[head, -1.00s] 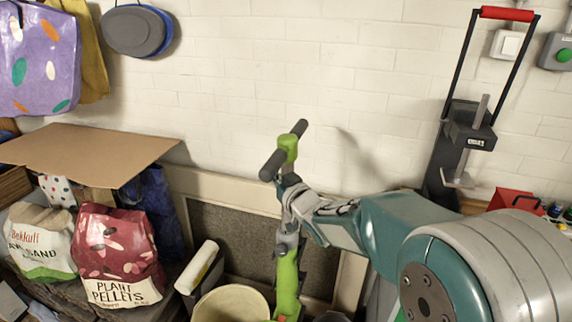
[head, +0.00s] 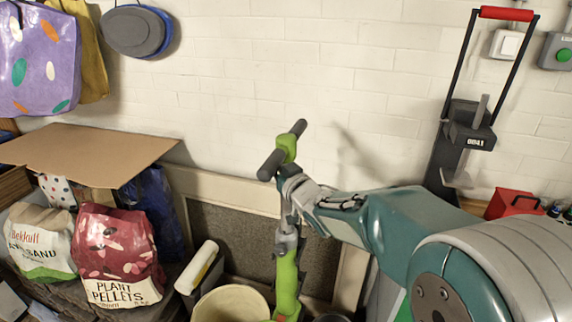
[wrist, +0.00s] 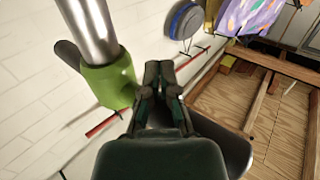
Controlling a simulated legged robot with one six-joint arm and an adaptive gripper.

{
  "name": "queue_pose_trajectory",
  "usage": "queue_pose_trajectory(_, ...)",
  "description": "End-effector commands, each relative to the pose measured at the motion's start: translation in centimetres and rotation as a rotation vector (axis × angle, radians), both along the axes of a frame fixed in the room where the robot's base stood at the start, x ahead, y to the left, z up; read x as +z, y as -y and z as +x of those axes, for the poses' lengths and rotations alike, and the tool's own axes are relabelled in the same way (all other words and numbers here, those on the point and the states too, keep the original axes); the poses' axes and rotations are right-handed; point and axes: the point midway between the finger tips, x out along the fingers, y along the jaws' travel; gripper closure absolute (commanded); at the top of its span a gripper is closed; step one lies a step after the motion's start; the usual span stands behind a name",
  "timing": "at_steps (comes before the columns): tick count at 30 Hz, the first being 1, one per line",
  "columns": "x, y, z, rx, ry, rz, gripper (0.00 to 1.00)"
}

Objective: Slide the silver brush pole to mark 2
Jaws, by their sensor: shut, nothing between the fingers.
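The silver brush pole (head: 286,214) stands upright in the head view, between a green sleeve (head: 287,275) below and a green clamp with a dark crossbar handle (head: 285,149) on top. In the wrist view the shiny silver pole (wrist: 90,28) runs into the green clamp (wrist: 108,82) at upper left. My gripper (head: 289,172) is just below the handle, close to the pole. In the wrist view its fingers (wrist: 158,75) are together and empty, to the right of the green clamp. I cannot tell whether they touch it. No numbered mark can be read.
A cream bucket (head: 232,304) stands left of the pole's base. Bags of sand and plant pellets (head: 118,255) stand at left under a cardboard sheet (head: 90,153). A black hand truck with a red handle (head: 507,13) leans at right. The white wall is behind.

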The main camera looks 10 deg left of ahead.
Motion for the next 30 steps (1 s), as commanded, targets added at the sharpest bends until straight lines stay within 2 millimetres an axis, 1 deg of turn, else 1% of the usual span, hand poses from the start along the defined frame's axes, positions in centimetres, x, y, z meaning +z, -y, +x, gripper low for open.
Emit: queue_pose_trajectory(30, 3.0, 0.0, 0.0, 0.000, 0.007, 0.004, 1.00)
